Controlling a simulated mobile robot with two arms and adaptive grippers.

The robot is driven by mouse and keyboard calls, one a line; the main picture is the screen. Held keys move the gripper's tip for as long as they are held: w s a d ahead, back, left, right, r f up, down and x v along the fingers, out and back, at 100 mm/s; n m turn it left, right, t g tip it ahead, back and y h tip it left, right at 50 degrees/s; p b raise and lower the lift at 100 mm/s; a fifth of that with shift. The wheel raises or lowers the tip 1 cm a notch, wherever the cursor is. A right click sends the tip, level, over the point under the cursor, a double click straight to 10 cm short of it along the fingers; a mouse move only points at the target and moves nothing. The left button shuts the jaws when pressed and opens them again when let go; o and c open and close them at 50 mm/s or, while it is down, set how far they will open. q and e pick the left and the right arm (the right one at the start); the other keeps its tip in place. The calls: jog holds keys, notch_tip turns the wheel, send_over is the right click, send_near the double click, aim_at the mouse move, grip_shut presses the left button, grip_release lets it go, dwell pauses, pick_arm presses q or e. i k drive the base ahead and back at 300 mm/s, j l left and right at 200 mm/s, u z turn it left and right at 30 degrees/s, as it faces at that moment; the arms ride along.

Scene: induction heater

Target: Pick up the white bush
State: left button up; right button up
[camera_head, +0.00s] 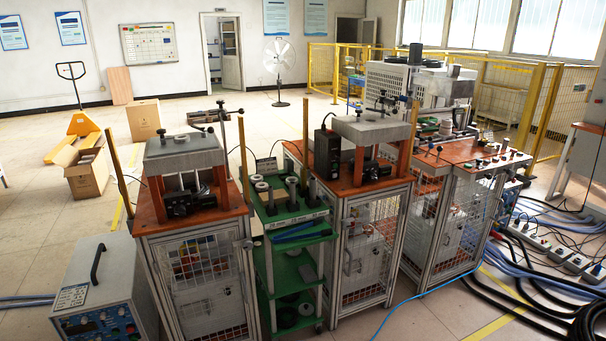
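Several small round bushes stand on the top of a green cart (291,216) between two machine stations. A pale one (262,187) stands at the left of the cart top, and grey ones stand beside it, including one (292,182) near the middle. They are small in the picture, so I cannot tell surely which is the white bush. Neither of my grippers is in view.
Wood-topped machine stations stand left (190,212) and right (362,180) of the cart. Thin upright posts rise near it. A blue-grey control box (100,290) sits at front left. Cables (545,290) cover the right floor. Open floor lies behind.

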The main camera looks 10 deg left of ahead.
aim_at(262, 188)
jog(key=i+u, duration=0.25)
jog(key=i+l+u, duration=0.25)
jog(key=i, duration=0.4)
